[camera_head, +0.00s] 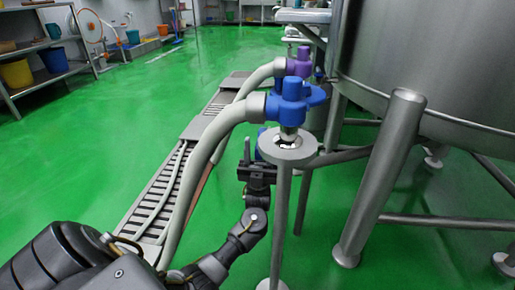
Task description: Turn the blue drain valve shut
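A blue valve (292,97) sits on top of a round steel stand (287,150), beside the big steel tank. A thick pale hose (222,125) runs into its left side. A purple valve (299,63) with its own hose stands just behind it. My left gripper (256,158) points upward, below the blue valve and just left of the stand's round plate. A small blue part shows beside its fingers, partly behind the plate; I cannot tell whether they touch it. The stand hides part of the gripper. My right gripper is not in view.
The steel tank (430,70) fills the right, with thick legs (380,180) and cross bars low down. A floor drain grate (165,185) and hoses run along the left. Shelves (40,60) with buckets stand far left. The green floor between is clear.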

